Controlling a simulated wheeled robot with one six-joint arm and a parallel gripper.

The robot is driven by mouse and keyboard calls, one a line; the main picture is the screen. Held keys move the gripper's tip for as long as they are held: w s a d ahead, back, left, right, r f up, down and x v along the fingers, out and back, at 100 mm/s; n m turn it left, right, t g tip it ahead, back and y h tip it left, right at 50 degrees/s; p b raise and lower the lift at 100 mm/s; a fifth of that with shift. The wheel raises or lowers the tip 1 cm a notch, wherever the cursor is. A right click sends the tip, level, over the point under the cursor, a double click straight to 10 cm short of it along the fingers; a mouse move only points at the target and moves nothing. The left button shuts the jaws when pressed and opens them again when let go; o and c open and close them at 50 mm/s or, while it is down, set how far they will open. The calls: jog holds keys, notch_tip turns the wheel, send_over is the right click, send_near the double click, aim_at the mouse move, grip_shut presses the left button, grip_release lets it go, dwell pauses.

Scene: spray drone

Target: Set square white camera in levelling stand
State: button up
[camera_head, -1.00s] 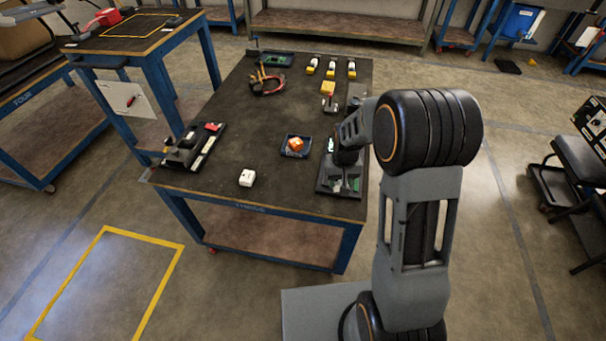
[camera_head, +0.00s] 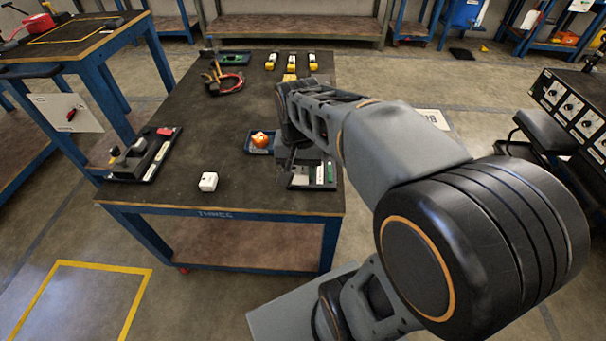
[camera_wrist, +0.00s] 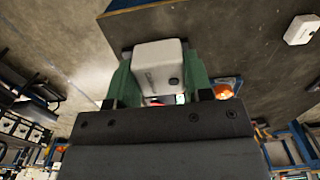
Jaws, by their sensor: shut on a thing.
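My gripper (camera_wrist: 157,76) is shut on a white, square-edged block with a dark round spot (camera_wrist: 158,62), which looks like the square white camera. Its green fingers press on two opposite sides. In the head view my gripper (camera_head: 288,158) is above the near right part of the table, by the dark parts tray (camera_head: 325,186); the held block is hidden there. A second white block (camera_head: 208,182) stands on the table at the near left, and also shows in the wrist view (camera_wrist: 302,29). I cannot tell for certain which thing is the levelling stand.
A blue tray with an orange object (camera_head: 260,139) is just left of my gripper. A black holder (camera_head: 145,155) is at the table's left edge. Pliers and a red cable (camera_head: 225,83) and several yellow-white bottles (camera_head: 291,61) are farther back. The table's middle is clear.

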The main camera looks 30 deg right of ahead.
jog(key=w+d+f+b, duration=0.1)
jog(key=w+d+f, duration=0.1)
jog(key=w+f, duration=0.1)
jog(key=w+d+f+b, duration=0.1)
jog(key=w+d+f, duration=0.1)
jog(key=w, duration=0.2)
jog(key=w+d+f+b, duration=0.1)
jog(key=w+d+f, duration=0.1)
jog(key=w+f, duration=0.1)
jog(key=shift+w+f, duration=0.3)
jog(key=shift+f, duration=0.05)
jog(key=f, duration=0.1)
jog(key=f+b, duration=0.1)
jog(key=f, duration=0.1)
jog(key=shift+w+d+f, duration=0.1)
jog(key=shift+w+d, duration=0.1)
jog(key=shift+w, duration=0.15)
jog(key=shift+f, duration=0.35)
jog(key=shift+f, duration=0.1)
jog(key=shift+f+b, duration=0.1)
jog(key=shift+b, duration=0.2)
jog(key=o, duration=0.9)
jog(key=shift+o, duration=0.2)
